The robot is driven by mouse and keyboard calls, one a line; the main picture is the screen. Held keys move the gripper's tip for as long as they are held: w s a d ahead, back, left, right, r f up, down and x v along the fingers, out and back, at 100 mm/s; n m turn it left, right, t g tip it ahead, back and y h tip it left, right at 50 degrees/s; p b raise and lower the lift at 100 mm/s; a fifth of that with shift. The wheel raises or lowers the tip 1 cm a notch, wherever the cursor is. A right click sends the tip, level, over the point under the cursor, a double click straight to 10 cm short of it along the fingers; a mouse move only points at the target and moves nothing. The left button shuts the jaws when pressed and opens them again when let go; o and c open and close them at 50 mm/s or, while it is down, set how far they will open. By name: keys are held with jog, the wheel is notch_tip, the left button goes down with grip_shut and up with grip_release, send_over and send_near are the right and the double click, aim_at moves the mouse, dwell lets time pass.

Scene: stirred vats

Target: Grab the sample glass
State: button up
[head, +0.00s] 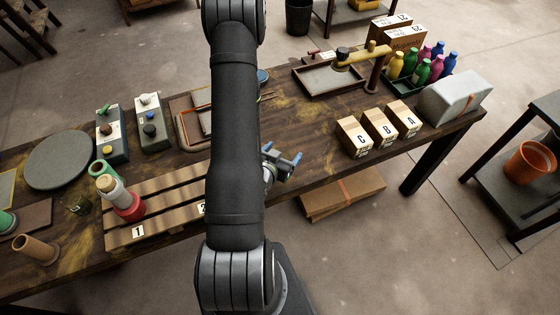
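My gripper (282,155) is right of the picture's middle, over the table's front edge, far right of the green glass. Its two blue-tipped fingers are spread apart, and nothing shows between them. My arm hides part of the rack and the middle of the table.
A grey round plate (60,160) and two switch boxes (112,137) lie behind. Boxes marked A, B, C (381,127), colored bottles (422,68) and a tray (333,79) are right.

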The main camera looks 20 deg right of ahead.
jog(key=c, duration=1.2)
jog(key=shift+r, duration=0.2)
jog(key=shift+r, duration=0.9)
notch_tip(320, 180, up, 2)
jog(key=shift+r, duration=0.15)
jog(key=s+d+r, duration=0.1)
jog(key=s+r, duration=0.1)
jog(key=s, duration=0.1)
jog(key=s+d+r, duration=0.2)
jog(key=s, duration=0.2)
jog(key=s+d+r, duration=0.2)
jog(key=s, duration=0.1)
jog(key=shift+s+d+r, duration=0.1)
jog(key=shift+s+r, duration=0.15)
jog(key=shift+r, duration=0.05)
